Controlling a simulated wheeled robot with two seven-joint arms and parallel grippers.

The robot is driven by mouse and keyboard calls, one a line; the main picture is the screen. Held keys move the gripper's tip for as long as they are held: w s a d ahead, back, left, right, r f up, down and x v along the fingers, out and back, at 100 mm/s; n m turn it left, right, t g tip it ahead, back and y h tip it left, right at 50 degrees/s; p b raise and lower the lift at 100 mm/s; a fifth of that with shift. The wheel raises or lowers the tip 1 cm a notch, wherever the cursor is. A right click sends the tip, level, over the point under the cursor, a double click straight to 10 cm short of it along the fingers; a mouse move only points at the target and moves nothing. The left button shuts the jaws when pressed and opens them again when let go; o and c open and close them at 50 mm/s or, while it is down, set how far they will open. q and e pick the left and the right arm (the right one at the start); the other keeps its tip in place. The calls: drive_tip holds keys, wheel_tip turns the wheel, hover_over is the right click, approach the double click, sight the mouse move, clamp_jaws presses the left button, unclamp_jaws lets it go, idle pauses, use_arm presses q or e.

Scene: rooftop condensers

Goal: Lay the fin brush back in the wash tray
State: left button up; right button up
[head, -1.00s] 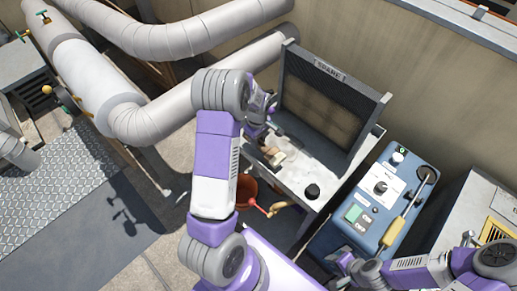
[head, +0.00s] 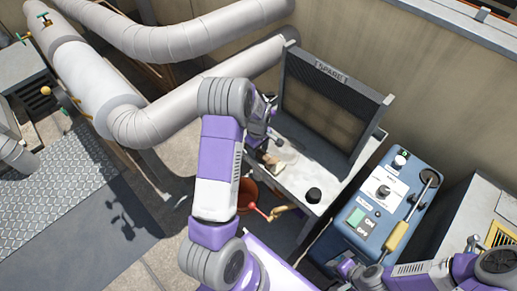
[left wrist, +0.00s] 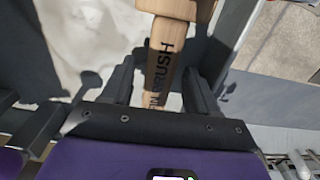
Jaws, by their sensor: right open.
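The fin brush (left wrist: 164,65) has a light wooden handle with dark lettering that ends in BRUSH. Whether the brush touches the tray is hard to tell. My right gripper (head: 349,266) is open and empty near the lower right, beside the blue machine.
A dark-framed coil panel marked SPARE (head: 328,105) stands at the back of the tray. A black round cap (head: 314,194) sits near the tray's front right. A blue control box (head: 372,218) stands to the right. A reddish bucket (head: 246,190) is below left; thick pipes (head: 190,100) run behind.

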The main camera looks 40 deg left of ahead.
sight(258, 151)
use_arm(q)
wheel_tip(258, 151, up, 12)
drive_tip(key=p, duration=0.4)
drive_tip(key=shift+r, duration=0.2)
use_arm(e)
wheel_tip(258, 151, up, 4)
drive_tip(key=shift+r, duration=0.1)
use_arm(q)
drive_tip(key=shift+s, duration=0.1)
use_arm(e)
drive_tip(key=shift+s, duration=0.1)
